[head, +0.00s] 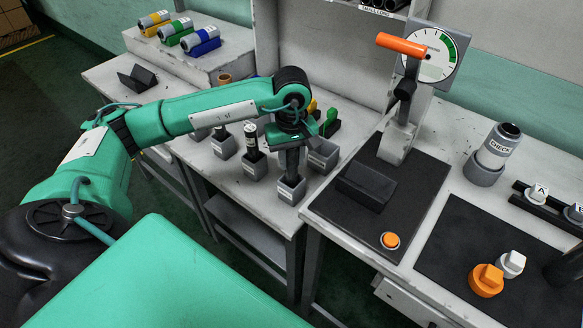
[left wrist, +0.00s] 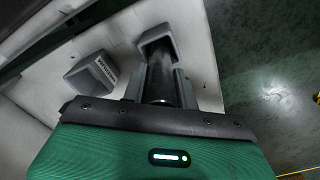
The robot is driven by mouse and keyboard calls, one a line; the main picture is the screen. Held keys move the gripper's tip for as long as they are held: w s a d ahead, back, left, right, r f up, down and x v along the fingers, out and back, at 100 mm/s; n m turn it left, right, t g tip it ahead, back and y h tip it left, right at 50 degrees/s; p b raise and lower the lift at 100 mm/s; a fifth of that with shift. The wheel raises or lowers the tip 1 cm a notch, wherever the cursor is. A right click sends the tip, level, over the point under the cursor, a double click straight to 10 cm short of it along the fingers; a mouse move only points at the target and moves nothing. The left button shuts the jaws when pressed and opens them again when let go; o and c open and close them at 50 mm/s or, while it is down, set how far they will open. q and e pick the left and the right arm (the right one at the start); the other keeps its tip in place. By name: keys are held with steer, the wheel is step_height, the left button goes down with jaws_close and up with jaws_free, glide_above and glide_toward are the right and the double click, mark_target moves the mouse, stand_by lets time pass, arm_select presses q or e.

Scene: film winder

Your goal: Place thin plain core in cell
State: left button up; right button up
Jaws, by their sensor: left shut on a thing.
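My left gripper (head: 292,150) is over the front of the left table, pointing down, shut on a thin dark core (head: 292,164). The core is upright, and its lower end is at the mouth of a small grey cell (head: 291,190) near the table's front edge. In the left wrist view the dark core (left wrist: 160,82) lies between the two fingers, with its far end at the grey cell's opening (left wrist: 154,38). How deep it sits is hidden. My right gripper does not show.
Other grey cells stand close by, one holding a dark core (head: 252,140) with a pale top and an empty-looking one (head: 323,156) to the right. A press with an orange handle (head: 402,45) stands on a black mat (head: 345,217) at the right.

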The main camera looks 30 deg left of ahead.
mark_target(292, 169)
arm_select(q)
step_height(292, 169, down, 4)
steer(key=shift+r, duration=0.2)
steer(key=shift+f, duration=0.2)
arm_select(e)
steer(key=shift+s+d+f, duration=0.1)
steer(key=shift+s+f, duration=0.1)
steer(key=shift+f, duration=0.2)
